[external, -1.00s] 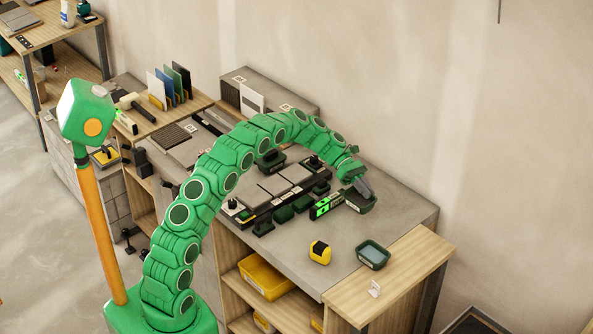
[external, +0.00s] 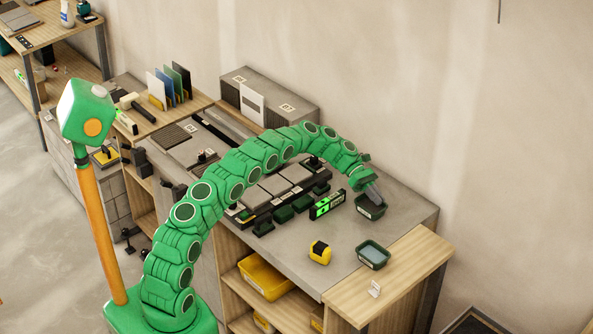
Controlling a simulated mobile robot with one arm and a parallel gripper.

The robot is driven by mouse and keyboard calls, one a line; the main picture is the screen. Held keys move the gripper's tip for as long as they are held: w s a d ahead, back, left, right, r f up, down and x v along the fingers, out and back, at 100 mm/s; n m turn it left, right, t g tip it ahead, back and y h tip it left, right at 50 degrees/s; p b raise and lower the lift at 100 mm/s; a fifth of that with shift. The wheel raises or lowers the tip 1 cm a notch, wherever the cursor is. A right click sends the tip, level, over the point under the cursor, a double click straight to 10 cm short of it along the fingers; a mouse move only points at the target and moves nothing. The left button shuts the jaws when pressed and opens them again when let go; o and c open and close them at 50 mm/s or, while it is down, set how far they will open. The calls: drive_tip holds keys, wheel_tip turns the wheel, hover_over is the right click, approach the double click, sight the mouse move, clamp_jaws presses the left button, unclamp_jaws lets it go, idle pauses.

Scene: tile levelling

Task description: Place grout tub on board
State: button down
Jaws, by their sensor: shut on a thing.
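My gripper (external: 374,196) reaches over the right part of the grey worktop and is shut on a small dark green tub (external: 369,210). The tub is upright, at or just above the worktop; I cannot tell if it touches. A second dark green tub (external: 373,257) with pale blue-grey contents stands nearer the front, beside the light wood board (external: 405,273) at the right end. I cannot read a label that tells which is the grout tub. A dark tile frame with grey tiles (external: 273,186) lies in the middle, partly behind my arm.
A black level with a lit green display (external: 326,206) stands left of the held tub. A yellow and black tape measure (external: 320,252) sits near the front edge.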

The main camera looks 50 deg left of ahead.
drive_tip(key=shift+w+f, duration=0.2)
drive_tip(key=shift+f, duration=1.55)
drive_tip(key=shift+f, duration=0.15)
drive_tip(key=c, duration=1.3)
unclamp_jaws()
drive_tip(key=shift+o, duration=0.2)
drive_tip(key=v, duration=1.2)
drive_tip(key=shift+r, duration=0.2)
